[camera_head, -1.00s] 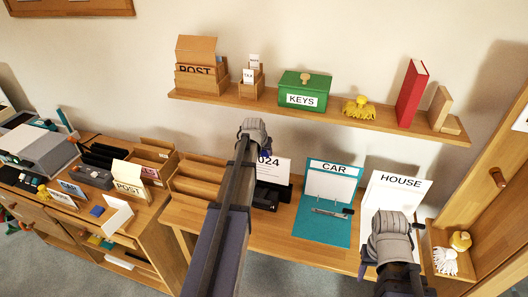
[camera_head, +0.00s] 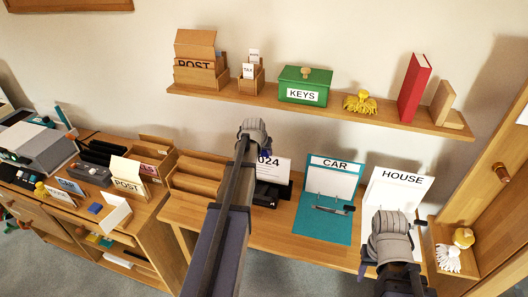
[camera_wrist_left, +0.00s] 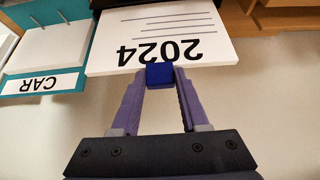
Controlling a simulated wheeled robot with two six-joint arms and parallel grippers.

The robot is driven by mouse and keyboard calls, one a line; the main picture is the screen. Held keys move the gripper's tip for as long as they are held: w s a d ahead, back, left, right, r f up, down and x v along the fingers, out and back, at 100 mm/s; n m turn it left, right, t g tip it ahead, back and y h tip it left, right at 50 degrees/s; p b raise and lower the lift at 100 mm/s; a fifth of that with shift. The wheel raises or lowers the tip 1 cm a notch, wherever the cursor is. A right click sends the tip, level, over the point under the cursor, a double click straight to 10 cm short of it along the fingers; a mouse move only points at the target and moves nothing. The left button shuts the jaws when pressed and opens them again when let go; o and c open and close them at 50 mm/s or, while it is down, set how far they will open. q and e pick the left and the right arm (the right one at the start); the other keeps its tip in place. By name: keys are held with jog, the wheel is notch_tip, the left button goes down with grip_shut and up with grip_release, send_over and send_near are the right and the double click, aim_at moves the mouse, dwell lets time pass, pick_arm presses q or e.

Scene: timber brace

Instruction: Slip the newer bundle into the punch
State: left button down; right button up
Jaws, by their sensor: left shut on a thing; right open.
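The white bundle marked 2024 (camera_head: 281,171) stands upright at the back of the wooden desk, partly hidden by my left arm. Its printed face shows large in the left wrist view (camera_wrist_left: 150,30). My left gripper (camera_wrist_left: 160,75) is shut on the small blue block at the bundle's edge. In the head view my left gripper (camera_head: 265,152) is above the bundle. A black device, seemingly the punch (camera_head: 267,194), sits right below the bundle; I cannot tell whether the sheets are inside it. My right gripper (camera_head: 368,264) is open and empty in front of the HOUSE binder.
A teal CAR binder (camera_head: 323,222) lies right of the black device, and the white HOUSE binder (camera_head: 399,190) is further right. A wooden tray (camera_head: 200,175) is to the left. Above, a shelf (camera_head: 335,110) holds boxes and a red book (camera_head: 414,88).

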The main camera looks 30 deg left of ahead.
pick_arm(q)
jog(key=shift+f+b, duration=2.2)
jog(key=shift+f, duration=0.15)
jog(key=shift+c, duration=1.7)
grip_release()
jog(key=shift+o, duration=0.4)
jog(key=shift+o, duration=1.3)
notch_tip(320, 180, up, 8)
jog(key=p, duration=0.8)
send_over(265, 161)
jog(key=s, duration=0.1)
jog(key=shift+d, duration=0.1)
